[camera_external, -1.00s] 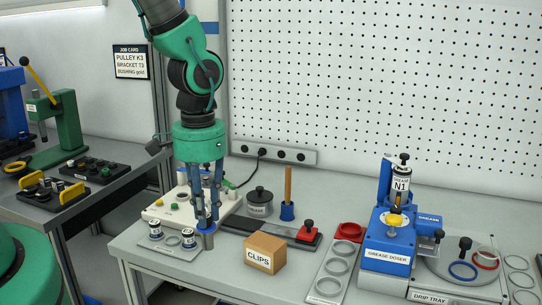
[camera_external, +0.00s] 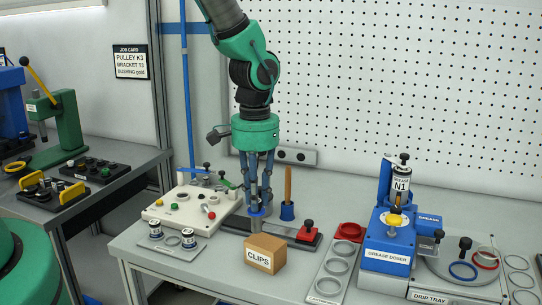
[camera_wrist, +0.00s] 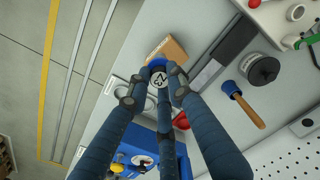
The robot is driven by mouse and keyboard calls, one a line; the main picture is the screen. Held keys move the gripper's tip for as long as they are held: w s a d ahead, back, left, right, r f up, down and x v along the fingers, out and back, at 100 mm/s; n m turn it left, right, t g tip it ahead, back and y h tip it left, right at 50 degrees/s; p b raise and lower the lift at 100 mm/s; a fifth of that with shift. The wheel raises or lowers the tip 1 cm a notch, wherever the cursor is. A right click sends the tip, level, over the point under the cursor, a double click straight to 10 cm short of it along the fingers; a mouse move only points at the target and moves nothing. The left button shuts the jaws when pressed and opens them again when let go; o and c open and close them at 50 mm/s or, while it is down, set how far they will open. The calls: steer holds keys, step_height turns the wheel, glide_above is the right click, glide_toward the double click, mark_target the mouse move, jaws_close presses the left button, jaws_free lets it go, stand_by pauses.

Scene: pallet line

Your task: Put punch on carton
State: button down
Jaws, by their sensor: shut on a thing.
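The punch (camera_external: 256,224) is a grey cylinder with a blue collar, held upright. My gripper (camera_external: 257,208) is shut on it. In the wrist view the punch's round white marked top and blue collar (camera_wrist: 157,63) show between my fingers (camera_wrist: 158,80). The carton (camera_external: 265,253) is a brown box labelled CLIPS on the bench; it also shows in the wrist view (camera_wrist: 173,48), just beyond the punch. In the outside view the punch's lower end is just behind the carton's top. I cannot tell whether it overlaps the carton or touches anything.
The grease doser (camera_external: 388,243) is at right.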

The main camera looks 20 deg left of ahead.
steer(key=shift+w+d+f, duration=0.1)
steer(key=shift+w+d, duration=0.25)
steer(key=shift+w, duration=0.25)
steer(key=shift+w+d+f, duration=0.1)
steer(key=shift+w+d, duration=0.2)
steer(key=shift+w, duration=0.3)
steer(key=shift+f+p, duration=0.3)
steer(key=shift+f, duration=1.4)
steer(key=shift+f, duration=0.1)
steer(key=c, duration=1.6)
jaws_free()
steer(key=shift+o, duration=0.2)
step_height(320, 180, up, 12)
steer(key=shift+b, duration=0.4)
